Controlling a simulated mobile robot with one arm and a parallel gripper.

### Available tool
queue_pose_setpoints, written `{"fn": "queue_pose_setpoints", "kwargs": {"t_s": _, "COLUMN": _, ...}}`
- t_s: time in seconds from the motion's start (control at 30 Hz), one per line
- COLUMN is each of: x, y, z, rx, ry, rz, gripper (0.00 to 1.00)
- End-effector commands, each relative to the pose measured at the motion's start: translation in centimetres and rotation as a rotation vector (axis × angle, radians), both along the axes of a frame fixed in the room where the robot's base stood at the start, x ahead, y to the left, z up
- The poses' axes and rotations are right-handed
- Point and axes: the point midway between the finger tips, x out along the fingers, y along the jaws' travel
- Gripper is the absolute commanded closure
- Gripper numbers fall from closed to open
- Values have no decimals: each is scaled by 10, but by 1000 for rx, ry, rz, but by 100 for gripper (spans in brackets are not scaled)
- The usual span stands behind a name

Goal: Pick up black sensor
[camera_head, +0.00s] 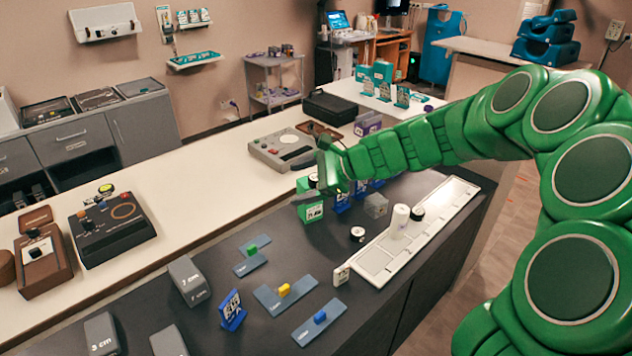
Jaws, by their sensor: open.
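I cannot tell for sure which thing is the black sensor. My green arm reaches in from the right. My gripper (326,172) is open, at the far part of the dark counter above and beside a green box (310,211). It is apart from both black-topped pieces. The arm and gripper hide part of the counter behind them.
The long white tray (378,265) runs along the dark counter's right side. Blue plates with coloured knobs (284,290), grey blocks (188,280) and a blue stand (232,310) occupy the front. A grey box (376,205) stands near my gripper. The white counter (215,205) has bare room.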

Motion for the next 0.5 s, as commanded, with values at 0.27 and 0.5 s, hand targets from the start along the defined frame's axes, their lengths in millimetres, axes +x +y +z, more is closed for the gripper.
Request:
{"fn": "queue_pose_setpoints", "kwargs": {"t_s": 0.27, "x": 84, "y": -23, "z": -37, "rx": 151, "ry": 185, "rz": -271, "gripper": 18}}
{"fn": "queue_pose_setpoints", "kwargs": {"t_s": 0.5, "x": 143, "y": -56, "z": -80, "rx": 259, "ry": 338, "rz": -497, "gripper": 18}}
